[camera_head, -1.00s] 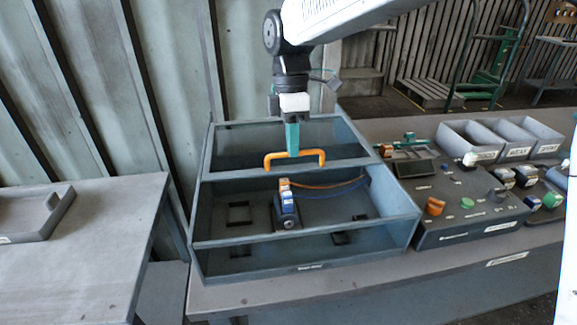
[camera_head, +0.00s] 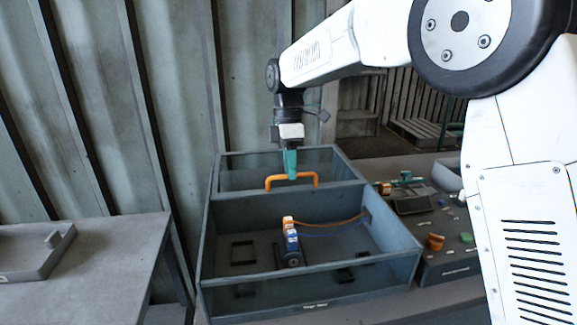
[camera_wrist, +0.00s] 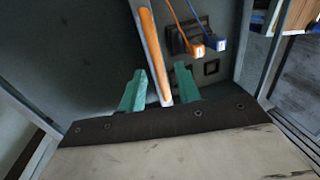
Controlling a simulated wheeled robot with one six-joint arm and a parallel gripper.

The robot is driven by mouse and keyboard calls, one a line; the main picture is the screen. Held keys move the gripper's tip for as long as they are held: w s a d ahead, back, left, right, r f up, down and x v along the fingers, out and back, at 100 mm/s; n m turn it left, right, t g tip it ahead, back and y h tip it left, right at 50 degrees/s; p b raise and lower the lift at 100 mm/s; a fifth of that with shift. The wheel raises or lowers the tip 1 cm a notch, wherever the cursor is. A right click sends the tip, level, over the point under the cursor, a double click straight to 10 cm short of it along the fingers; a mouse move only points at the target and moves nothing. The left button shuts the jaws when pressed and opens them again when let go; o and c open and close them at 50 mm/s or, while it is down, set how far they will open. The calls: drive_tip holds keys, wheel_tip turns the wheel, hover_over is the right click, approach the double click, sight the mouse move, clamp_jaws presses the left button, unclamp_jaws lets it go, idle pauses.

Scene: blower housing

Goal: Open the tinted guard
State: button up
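The tinted guard (camera_head: 240,178) is a see-through dark panel over the rear of the blue-grey blower housing (camera_head: 212,245). Its orange handle (camera_head: 291,177) stands near the panel's front edge. The housing's front part is uncovered. My gripper (camera_head: 291,176) points down at the handle. In the wrist view my gripper's teal fingers (camera_wrist: 160,82) stand apart, with the orange handle (camera_wrist: 150,45) running between them. A narrow gap shows on each side, so the fingers look open around the handle, not closed on it.
Inside the housing is a blue and orange connector block (camera_head: 291,238) with orange and blue wires. A control box with an orange knob (camera_head: 435,242) stands on the right. A side table (camera_head: 100,250) with a grey tray is on the left. My arm hides much of the right.

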drive_tip(key=shift+r, duration=0.1)
wheel_tip(320, 180, up, 8)
drive_tip(key=w, duration=0.1)
drive_tip(key=shift+w+a+f, duration=0.15)
drive_tip(key=shift+w+f, duration=0.1)
idle(0.4)
drive_tip(key=s+d+f+m+t, duration=0.1)
drive_tip(key=s+d+m, duration=0.5)
drive_tip(key=s, duration=0.6)
drive_tip(key=s+d+f+m+t, duration=0.1)
drive_tip(key=s+d+f+m, duration=0.2)
drive_tip(key=s+d+m, duration=0.4)
drive_tip(key=s+d+f+m+t, duration=0.1)
drive_tip(key=s+d+f+m, duration=0.1)
drive_tip(key=s+d+m, duration=0.4)
drive_tip(key=shift+s+d+m+t, duration=0.35)
drive_tip(key=shift+s+d, duration=2.5)
drive_tip(key=shift+s, duration=3.7)
drive_tip(key=shift+f, duration=0.1)
